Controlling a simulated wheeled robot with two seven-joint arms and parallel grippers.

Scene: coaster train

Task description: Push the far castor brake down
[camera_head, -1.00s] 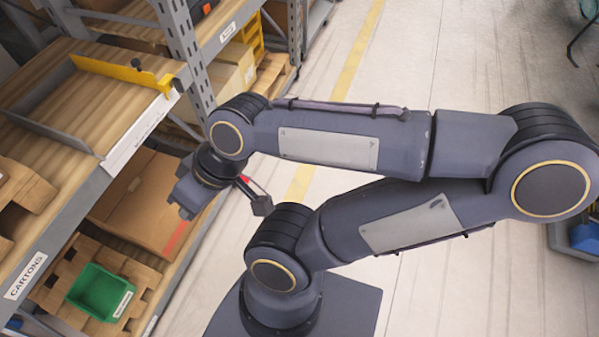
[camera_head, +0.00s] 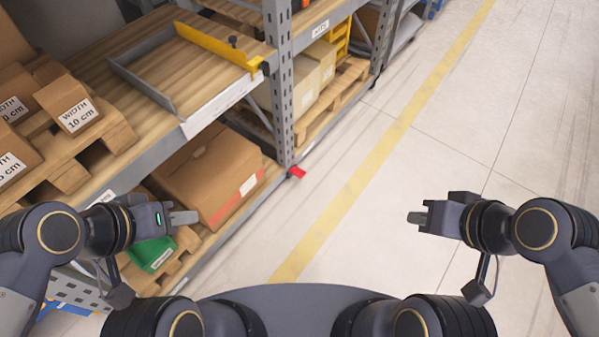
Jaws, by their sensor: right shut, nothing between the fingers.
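A small red tab (camera_head: 297,172) sticks out near the floor at the foot of the grey rack upright. It may be a castor brake pedal; its castor is not clearly visible and I cannot tell whether it is up or down. My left gripper (camera_head: 184,217) is at the left, in front of the lower shelf and above the green bin. Whether its fingers are parted is unclear. My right gripper (camera_head: 415,218) is shut and empty over the bare floor at the right. Both grippers are well apart from the red tab.
The rack's wooden shelf (camera_head: 170,72) carries a yellow-edged frame and boxes. A large carton (camera_head: 205,170) and a green bin (camera_head: 150,254) sit on the lower level. Free floor with a yellow line (camera_head: 370,165) lies right of the rack.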

